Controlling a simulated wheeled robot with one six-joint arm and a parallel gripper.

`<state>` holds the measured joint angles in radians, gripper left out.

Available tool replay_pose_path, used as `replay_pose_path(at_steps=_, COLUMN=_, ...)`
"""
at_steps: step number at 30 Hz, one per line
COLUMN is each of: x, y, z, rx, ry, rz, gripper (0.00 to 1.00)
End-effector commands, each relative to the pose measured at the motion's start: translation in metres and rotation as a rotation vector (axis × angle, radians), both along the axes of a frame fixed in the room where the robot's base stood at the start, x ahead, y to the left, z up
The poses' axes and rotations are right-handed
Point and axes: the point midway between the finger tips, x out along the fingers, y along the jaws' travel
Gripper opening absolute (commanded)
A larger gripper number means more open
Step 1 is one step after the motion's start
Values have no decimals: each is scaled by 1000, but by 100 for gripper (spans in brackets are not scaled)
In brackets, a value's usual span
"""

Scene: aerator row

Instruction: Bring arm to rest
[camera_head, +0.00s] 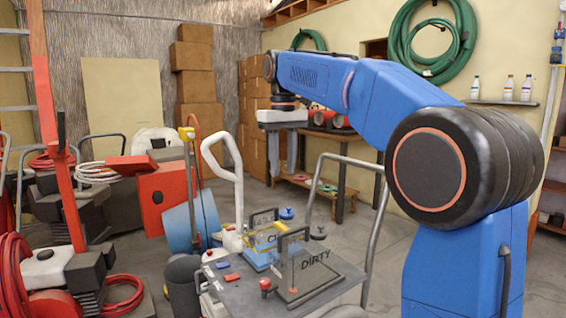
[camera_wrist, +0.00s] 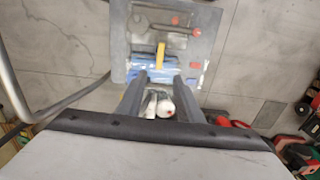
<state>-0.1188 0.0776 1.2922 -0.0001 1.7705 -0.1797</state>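My blue arm reaches from the right across the head view. My gripper (camera_head: 283,168) hangs from its far end, fingers down, above and behind the cart. In the wrist view, my gripper's two dark fingers (camera_wrist: 163,80) stand apart with nothing held between them. A white jug with a red cap (camera_wrist: 165,107) shows far below, between the fingers. The grey cart top (camera_head: 240,296) carries a tray marked DIRTY (camera_head: 318,280) and a blue tray (camera_head: 256,254) with partly hidden lettering.
A red knob (camera_head: 265,284) stands on the cart's near side. A white handle (camera_head: 222,160) rises beside the cart. Red machines and hoses (camera_head: 40,270) crowd the left. A bench (camera_head: 340,135) stands at the back wall. Bare floor (camera_head: 385,262) shows right of the cart.

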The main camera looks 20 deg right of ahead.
Motion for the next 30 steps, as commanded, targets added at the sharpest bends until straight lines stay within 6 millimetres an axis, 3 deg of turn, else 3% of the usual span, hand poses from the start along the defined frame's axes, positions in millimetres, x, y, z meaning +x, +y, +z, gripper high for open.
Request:
replay_pose_path(at_steps=17, x=-8, y=-2, z=5, rx=1, ry=-9, rz=-6, gripper=33)
replay_pose_path(at_steps=23, x=-47, y=-14, z=-11, rx=7, ry=-56, rz=-40, gripper=33)
replay_pose_path(at_steps=30, x=-107, y=-30, z=-48, rx=16, ry=-128, rz=-93, gripper=33)
